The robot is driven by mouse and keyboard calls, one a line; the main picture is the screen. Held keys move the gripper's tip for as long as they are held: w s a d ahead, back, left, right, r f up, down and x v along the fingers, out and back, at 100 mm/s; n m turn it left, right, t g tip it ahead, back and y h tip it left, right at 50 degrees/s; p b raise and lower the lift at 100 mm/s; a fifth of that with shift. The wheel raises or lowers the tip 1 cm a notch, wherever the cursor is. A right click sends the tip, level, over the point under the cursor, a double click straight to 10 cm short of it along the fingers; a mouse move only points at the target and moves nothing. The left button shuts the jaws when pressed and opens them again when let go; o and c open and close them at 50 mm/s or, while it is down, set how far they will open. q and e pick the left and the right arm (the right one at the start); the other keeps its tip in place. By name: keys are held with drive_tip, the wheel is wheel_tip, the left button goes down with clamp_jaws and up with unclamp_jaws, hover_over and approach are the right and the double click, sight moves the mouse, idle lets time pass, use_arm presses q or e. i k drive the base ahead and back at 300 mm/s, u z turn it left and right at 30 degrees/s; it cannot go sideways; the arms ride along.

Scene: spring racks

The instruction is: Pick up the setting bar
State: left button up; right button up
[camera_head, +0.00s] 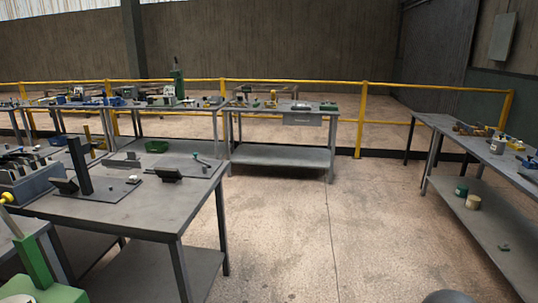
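I cannot tell which thing is the setting bar; no bar stands out clearly at this distance. The near left table (150,212) carries a dark upright post (80,165) on a flat plate, a small dark angled block (168,175) and a thin tool with a teal end (201,160). Neither of my grippers is in view.
A green machine (36,268) with a yellow knob stands at the lower left. A grey table (283,156) stands at the back, with a yellow railing (345,83) behind it. A long bench (455,130) runs along the right. The middle floor is clear.

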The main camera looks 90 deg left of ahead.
sight(112, 164)
drive_tip(key=z, duration=0.2)
drive_tip(key=i, duration=0.85)
drive_tip(key=u, duration=2.05)
drive_tip(key=i, duration=0.3)
drive_tip(key=u, duration=2.6)
drive_tip(key=i, duration=1.7)
drive_tip(key=z, duration=0.4)
